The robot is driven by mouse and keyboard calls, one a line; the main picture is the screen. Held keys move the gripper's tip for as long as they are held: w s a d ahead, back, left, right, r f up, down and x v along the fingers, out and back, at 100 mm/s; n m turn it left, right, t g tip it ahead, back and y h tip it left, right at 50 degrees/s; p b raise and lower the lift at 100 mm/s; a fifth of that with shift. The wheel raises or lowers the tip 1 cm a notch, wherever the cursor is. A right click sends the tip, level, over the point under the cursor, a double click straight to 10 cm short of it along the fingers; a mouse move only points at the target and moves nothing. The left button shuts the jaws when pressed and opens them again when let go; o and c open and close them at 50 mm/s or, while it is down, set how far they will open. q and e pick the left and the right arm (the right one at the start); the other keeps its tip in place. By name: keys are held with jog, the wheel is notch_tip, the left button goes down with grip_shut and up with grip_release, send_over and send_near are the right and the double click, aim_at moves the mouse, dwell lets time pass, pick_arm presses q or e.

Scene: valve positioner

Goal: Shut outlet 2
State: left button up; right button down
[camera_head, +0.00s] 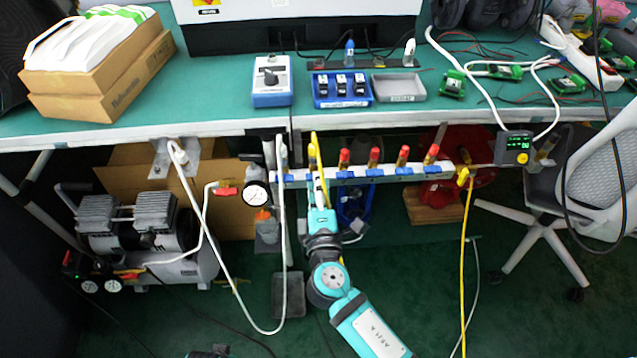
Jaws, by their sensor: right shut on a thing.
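A white manifold bar (385,172) with blue clips hangs under the table's front edge. Several red-tipped valves stand along it, such as one (344,158) just right of my gripper and others further right (374,156), (403,155), (432,153). My right gripper (317,174) reaches up from below to the left part of the bar, shut on a valve there. The gripper mostly hides that valve, and its handle angle cannot be made out. I cannot read any outlet numbers. My left gripper does not show clearly.
A pressure gauge (256,195) and white hoses (282,240) are close left of my right arm. A compressor (150,235) stands at the left. A yellow hose (467,240) hangs at the right, near a chair (600,190). The table (220,90) is above.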

jog(key=shift+f, duration=0.1)
jog(key=c, duration=1.4)
grip_release()
jog(key=s, duration=1.2)
jog(key=shift+a, duration=0.1)
